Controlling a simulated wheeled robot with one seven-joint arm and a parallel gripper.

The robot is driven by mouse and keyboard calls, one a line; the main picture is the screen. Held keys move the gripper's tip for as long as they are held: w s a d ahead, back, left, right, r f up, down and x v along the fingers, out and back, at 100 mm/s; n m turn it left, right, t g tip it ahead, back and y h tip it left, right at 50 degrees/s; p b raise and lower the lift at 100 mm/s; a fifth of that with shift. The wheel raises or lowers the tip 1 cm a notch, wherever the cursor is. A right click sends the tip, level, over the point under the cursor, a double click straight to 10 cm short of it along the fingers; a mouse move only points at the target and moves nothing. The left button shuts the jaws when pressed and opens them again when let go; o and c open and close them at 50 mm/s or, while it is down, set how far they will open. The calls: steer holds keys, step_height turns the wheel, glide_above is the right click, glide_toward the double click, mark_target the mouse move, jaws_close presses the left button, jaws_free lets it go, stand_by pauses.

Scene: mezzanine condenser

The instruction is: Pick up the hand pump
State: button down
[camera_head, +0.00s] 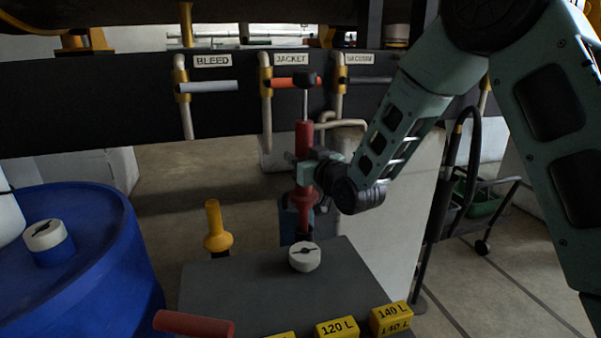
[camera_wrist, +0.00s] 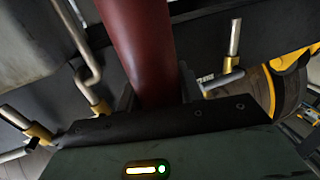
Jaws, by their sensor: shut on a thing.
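The hand pump (camera_head: 304,137) is a red upright cylinder with a thin metal rod and a dark knob on top. It stands in the middle of the head view, and its red body fills the upper middle of the wrist view (camera_wrist: 141,45). My gripper (camera_head: 304,172) is shut around the pump's red body at mid height. The pump's lower end shows below my gripper, above the back edge of the grey table. I cannot tell whether its lower end touches anything.
A grey table (camera_head: 215,285) holds a white-topped round piece (camera_head: 305,257), a red cylinder (camera_head: 194,324) and yellow litre blocks (camera_head: 390,318). A yellow-handled object (camera_head: 216,228) stands behind. A blue drum (camera_head: 85,260) is at left. Pipes with BLEED, JACKET and VACUUM labels (camera_head: 291,59) line the back.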

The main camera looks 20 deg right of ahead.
step_height(320, 180, up, 21)
steer(key=shift+r+p, duration=0.1)
steer(key=shift+p, duration=1.05)
